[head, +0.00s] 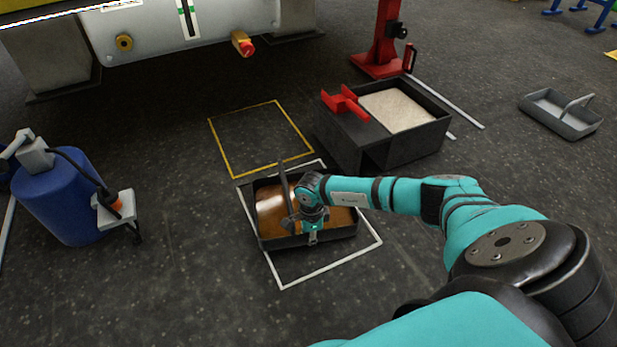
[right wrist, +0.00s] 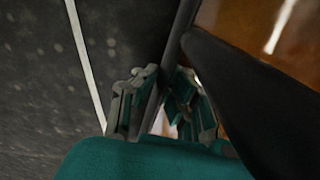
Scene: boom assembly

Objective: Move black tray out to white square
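The black tray (head: 285,241), holding shiny brown liquid (head: 270,203), lies over the upper part of the white square (head: 331,266) on the floor. A strip of bare floor inside the square shows on the tray's near side. My right gripper (head: 312,236) is at the tray's near wall. In the right wrist view, my right gripper's fingers (right wrist: 165,85) close in on both sides of the dark tray wall (right wrist: 176,45), and the brown liquid (right wrist: 255,25) shows at upper right. Whether the tray's underside touches the floor is hard to see. My left gripper is not in view.
An empty yellow square (head: 235,176) lies just behind the white one. A black box with pale granules (head: 398,110) and a red scoop (head: 345,103) stands behind right. A blue canister (head: 62,200) stands left. A grey carrier (head: 562,115) lies far right. Floor left of the tray is clear.

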